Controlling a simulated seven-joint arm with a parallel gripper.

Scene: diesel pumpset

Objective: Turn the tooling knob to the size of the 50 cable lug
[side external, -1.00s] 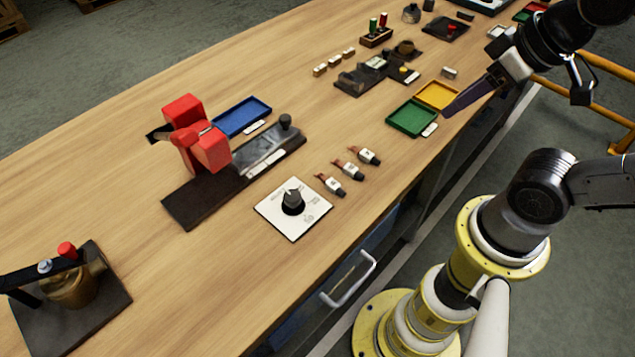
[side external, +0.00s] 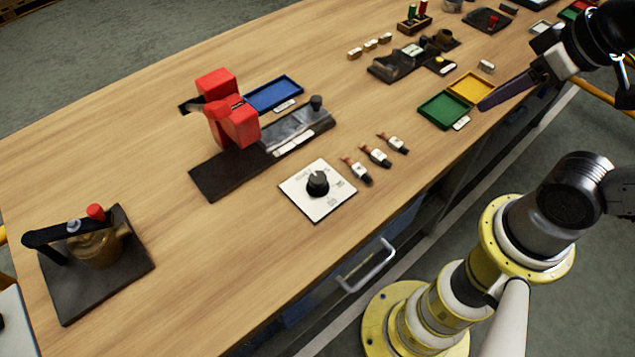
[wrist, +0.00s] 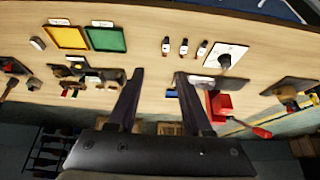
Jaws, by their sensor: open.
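The tooling knob (side external: 317,183) is a black knob on a white square plate (side external: 330,207) near the front edge of the bench. It also shows in the wrist view (wrist: 224,61). Several markings ring the knob but are too small to read. Three cable lugs (side external: 377,156) with white labels lie in a row to the right of the plate. They show in the wrist view (wrist: 183,47), their sizes unreadable. My gripper (wrist: 158,75) is open and empty above the bench, well apart from the knob. In the side view one dark finger (side external: 508,90) shows near the yellow and green trays.
A red crimping tool (side external: 228,110) on a dark base and a blue tray (side external: 274,93) stand behind the plate. A green tray (side external: 443,110) and yellow tray (side external: 470,88) lie to the right. A brass device (side external: 97,247) stands at left.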

